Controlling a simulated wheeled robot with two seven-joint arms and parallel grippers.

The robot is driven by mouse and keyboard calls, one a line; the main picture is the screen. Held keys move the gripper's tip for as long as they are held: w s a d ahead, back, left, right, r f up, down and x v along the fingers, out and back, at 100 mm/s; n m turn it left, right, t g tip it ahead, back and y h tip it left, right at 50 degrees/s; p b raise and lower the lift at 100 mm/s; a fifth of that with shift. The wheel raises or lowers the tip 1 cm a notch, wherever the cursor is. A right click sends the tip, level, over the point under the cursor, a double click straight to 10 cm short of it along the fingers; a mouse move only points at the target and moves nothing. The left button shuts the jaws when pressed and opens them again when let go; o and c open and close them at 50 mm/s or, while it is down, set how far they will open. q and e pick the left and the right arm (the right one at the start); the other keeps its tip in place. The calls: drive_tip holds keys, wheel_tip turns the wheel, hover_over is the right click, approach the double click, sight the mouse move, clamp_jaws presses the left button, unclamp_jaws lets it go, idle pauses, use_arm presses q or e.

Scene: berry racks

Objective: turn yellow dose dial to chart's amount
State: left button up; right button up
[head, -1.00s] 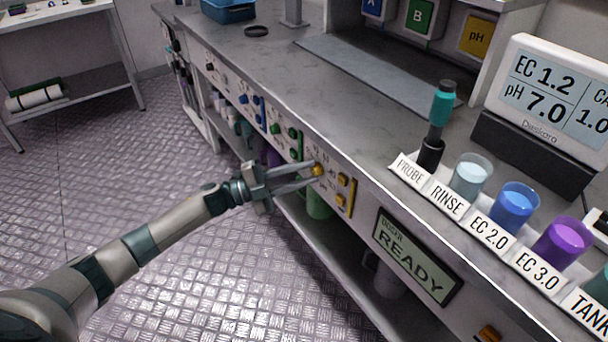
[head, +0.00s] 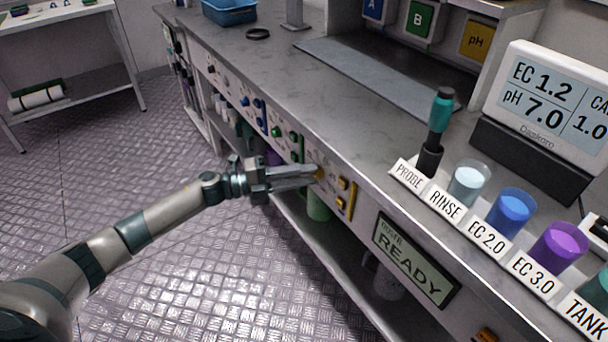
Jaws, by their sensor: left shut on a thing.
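The yellow dose dial (head: 319,174) sits on the front panel of the bench, beside yellow buttons (head: 342,184). My left gripper (head: 314,174) reaches in from the left and is shut on the dial. Its fingers hide most of the dial, so its setting cannot be read. The doser display (head: 416,258) on the same panel reads READY. No dosing chart can be made out; only a yellow pH sign (head: 477,37) and A and B signs show at the back. My right gripper is not in view.
On the bench stand a teal probe (head: 438,125) in its holder, a rinse cup (head: 468,182), a blue cup (head: 512,208), a purple cup (head: 559,246) and a meter (head: 550,95) reading EC 1.2, pH 7.0. Green and blue controls line the panel farther left.

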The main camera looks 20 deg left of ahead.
use_arm(q)
drive_tip(key=o, duration=1)
drive_tip(key=shift+d, duration=0.1)
drive_tip(key=shift+o, duration=0.2)
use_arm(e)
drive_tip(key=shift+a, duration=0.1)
use_arm(q)
drive_tip(key=b+v, duration=0.1)
drive_tip(key=v, duration=1.6)
drive_tip(key=shift+a+b, duration=0.25)
drive_tip(key=shift+b, duration=0.15)
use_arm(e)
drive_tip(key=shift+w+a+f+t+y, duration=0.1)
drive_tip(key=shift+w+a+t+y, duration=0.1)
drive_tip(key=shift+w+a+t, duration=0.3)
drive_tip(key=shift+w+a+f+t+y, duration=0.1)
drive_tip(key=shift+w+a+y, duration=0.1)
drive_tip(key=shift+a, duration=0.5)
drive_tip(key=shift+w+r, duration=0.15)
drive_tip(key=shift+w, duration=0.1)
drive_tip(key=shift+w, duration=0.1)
